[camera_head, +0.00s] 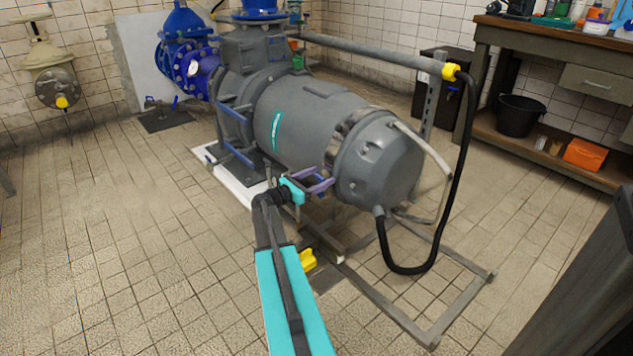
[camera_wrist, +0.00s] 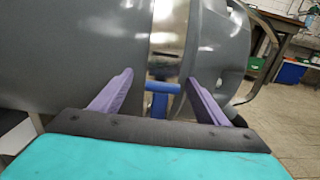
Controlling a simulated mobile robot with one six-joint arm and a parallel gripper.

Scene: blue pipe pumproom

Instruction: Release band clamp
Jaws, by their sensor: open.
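The band clamp is a shiny metal band (camera_head: 347,122) around the grey pump motor (camera_head: 300,120), just before its rounded end cap. In the wrist view the band (camera_wrist: 167,40) runs down the middle, with a blue lever (camera_wrist: 162,88) at its lower part. My gripper (camera_head: 325,179) is at the near lower side of the motor. Its purple fingers are open in the wrist view (camera_wrist: 160,80), one on each side of the blue lever, with visible gaps. I cannot tell whether the lever lies fully between the fingertips in depth.
A black hose (camera_head: 462,170) loops from the motor's end cap up to a grey pipe (camera_head: 380,52). A metal floor frame (camera_head: 445,312) sits below the motor. A workbench (camera_head: 560,45) stands at the right. The tiled floor at the left is clear.

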